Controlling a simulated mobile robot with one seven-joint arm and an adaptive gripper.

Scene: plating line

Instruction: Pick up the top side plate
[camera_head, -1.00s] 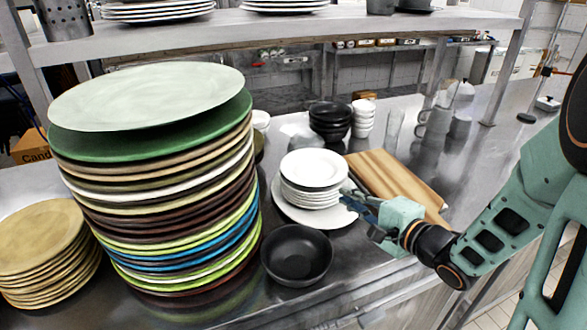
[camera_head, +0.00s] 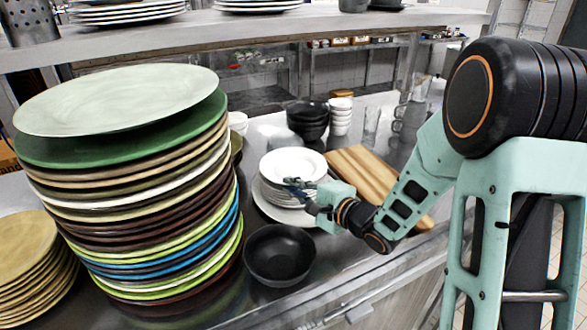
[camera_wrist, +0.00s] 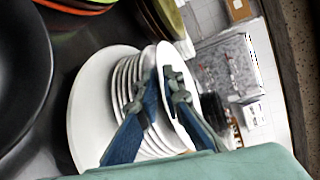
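The top side plate (camera_head: 293,162) is white and round. It lies on a short stack of like white plates (camera_head: 284,198), left of the wooden board. In the wrist view the top plate (camera_wrist: 179,62) and the stack's edges (camera_wrist: 123,82) stand sideways. My gripper (camera_head: 292,184) is at the stack's near right rim. In the wrist view its two blue fingers (camera_wrist: 163,105) are apart, with the top plate's rim between them. One finger is over the plate's face, the other beside the plate edges. I cannot tell whether they touch the plate.
The stack stands on a larger white plate (camera_head: 262,208). A black bowl (camera_head: 280,255) is in front, and a tall pile of coloured plates (camera_head: 130,190) is at left. Black bowls (camera_head: 307,120) and a wooden board (camera_head: 362,172) are behind and right. A shelf (camera_head: 250,30) runs above.

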